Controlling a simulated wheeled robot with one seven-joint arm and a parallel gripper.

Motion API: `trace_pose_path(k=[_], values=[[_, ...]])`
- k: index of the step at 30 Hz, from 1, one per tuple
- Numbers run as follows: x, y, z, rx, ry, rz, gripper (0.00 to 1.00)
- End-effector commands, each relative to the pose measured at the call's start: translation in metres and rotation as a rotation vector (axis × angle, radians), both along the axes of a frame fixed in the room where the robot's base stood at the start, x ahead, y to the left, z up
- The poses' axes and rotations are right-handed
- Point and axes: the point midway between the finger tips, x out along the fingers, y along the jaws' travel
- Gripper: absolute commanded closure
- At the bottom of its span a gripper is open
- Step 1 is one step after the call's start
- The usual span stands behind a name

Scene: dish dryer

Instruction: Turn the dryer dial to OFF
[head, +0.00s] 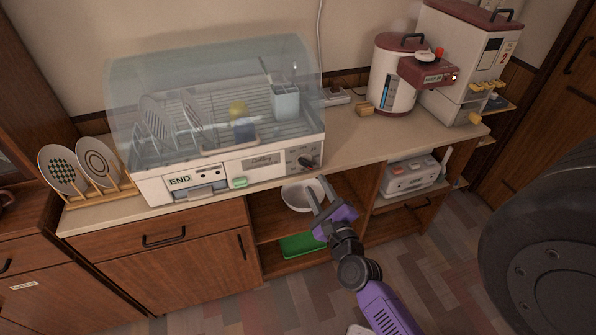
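The dish dryer (225,170) stands on the counter in the head view, with a clear cover over a rack of dishes. Its dark dial (306,161) is at the right end of the white front panel. The dial's setting is too small to read. My gripper (321,190) is below and slightly right of the dial, in front of the cabinet. Its two fingers are spread apart with nothing between them. It looks apart from the dial.
A white bowl (297,197) sits on the open shelf behind my gripper, above a green tray (300,245). A plate rack (98,190) stands left of the dryer. A red-lidded pot (391,85) stands on the counter at right.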

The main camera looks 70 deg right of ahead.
Motion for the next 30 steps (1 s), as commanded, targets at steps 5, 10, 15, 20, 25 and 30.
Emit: trace_pose_path(k=[5, 10, 15, 20, 25, 30], values=[[0.010, -0.011, 0.002, 0.006, -0.012, 0.000, 0.65], [0.028, -0.031, 0.002, 0.004, -0.009, 0.000, 0.65], [0.042, -0.048, 0.002, 0.004, -0.008, 0.002, 0.65], [0.049, -0.057, 0.001, 0.005, -0.007, 0.002, 0.65], [0.051, -0.058, 0.000, 0.005, -0.007, 0.002, 0.65], [0.051, -0.058, 0.000, 0.004, -0.006, 0.002, 0.71]])
